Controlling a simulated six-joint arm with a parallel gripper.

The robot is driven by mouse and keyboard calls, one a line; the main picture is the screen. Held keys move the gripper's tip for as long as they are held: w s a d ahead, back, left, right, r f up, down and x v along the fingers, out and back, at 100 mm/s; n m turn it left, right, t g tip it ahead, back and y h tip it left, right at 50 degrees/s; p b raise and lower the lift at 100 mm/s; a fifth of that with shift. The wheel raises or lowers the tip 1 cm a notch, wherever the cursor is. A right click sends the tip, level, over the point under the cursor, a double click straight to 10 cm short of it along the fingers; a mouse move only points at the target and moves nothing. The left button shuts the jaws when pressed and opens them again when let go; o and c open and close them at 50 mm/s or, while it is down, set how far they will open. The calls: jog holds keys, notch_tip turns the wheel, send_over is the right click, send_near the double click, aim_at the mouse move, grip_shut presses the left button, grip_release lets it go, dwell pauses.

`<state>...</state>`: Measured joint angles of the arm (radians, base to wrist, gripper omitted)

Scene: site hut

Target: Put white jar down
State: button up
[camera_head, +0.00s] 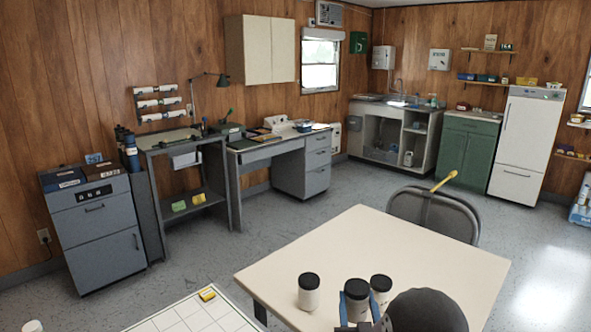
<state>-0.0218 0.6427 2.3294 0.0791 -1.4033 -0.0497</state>
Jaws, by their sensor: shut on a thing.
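Three white jars with black lids show near the front of the cream table (400,245) in the head view. My gripper (357,305) has blue fingers on either side of the middle white jar (356,299) and is shut on it. This jar stands upright. Its lower part is hidden by my gripper, so I cannot tell whether it touches the table. A second white jar (309,298) stands on the table to the left, apart from my gripper. A third white jar (381,291) is just behind and to the right, partly hidden by the right finger.
A dark chair (432,212) with a yellow-handled item (444,181) on its back stands at the table's far side. A white tiled surface (180,318) with a yellow object (207,294) lies at front left. The table's middle and far part are bare.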

jog(key=s+r+y+p, duration=0.1)
jog(key=s+r+p, duration=0.2)
jog(key=s+p, duration=0.7)
jog(key=shift+a+p, duration=0.4)
jog(key=shift+p, duration=0.35)
